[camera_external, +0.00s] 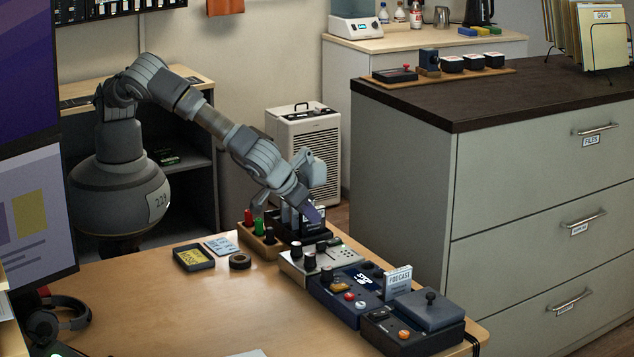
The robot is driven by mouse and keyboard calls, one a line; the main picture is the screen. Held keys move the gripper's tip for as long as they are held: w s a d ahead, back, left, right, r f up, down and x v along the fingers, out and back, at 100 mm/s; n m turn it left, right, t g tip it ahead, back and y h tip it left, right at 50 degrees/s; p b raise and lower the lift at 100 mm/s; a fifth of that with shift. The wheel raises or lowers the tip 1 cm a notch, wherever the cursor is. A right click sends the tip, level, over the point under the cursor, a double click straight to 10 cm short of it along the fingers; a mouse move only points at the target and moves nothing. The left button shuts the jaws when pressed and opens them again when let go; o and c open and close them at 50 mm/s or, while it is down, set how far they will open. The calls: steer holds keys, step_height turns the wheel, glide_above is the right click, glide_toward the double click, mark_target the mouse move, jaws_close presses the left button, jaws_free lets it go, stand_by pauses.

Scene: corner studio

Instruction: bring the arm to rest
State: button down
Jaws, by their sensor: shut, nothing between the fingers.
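My gripper (313,215) is at the end of my grey arm, which reaches from the back left over the far end of the wooden desk. Its fingers are shut with nothing between them. They point down and to the right, low over a dark tray (300,236) with upright items in it. I cannot tell whether the fingertips touch anything there. The arm is bent at the elbow and stretched forward.
A wooden holder (258,243) with red and green items stands left of the gripper. Audio devices (345,290) line the desk's right edge. A black-topped cabinet (480,95) stands to the right. The desk's (200,315) left middle is clear. A monitor (35,205) stands at left.

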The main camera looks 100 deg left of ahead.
steer(key=s+d+f+p+v, duration=0.1)
steer(key=p+v, duration=0.1)
steer(key=v, duration=0.4)
steer(key=w+a+r+m+t+h, duration=0.15)
steer(key=a+r, duration=0.25)
steer(key=r, duration=0.7)
steer(key=a+r+m+t+h, duration=0.15)
steer(key=a+r, duration=0.25)
steer(key=r, duration=0.8)
steer(key=w+a+r+h, duration=0.1)
steer(key=a+r+h, duration=0.3)
steer(key=r, duration=0.7)
steer(key=s+a+r+m+t, duration=0.2)
steer(key=s+r, duration=0.4)
steer(key=r, duration=0.4)
steer(key=s+a+r+m+t+y, duration=0.1)
steer(key=s+a+r, duration=0.3)
steer(key=r, duration=0.6)
steer(key=s+a+r+m+t, duration=0.3)
steer(key=s+r+t, duration=0.1)
steer(key=s+r, duration=0.5)
steer(key=shift+r+y, duration=0.3)
steer(key=shift+r, duration=0.35)
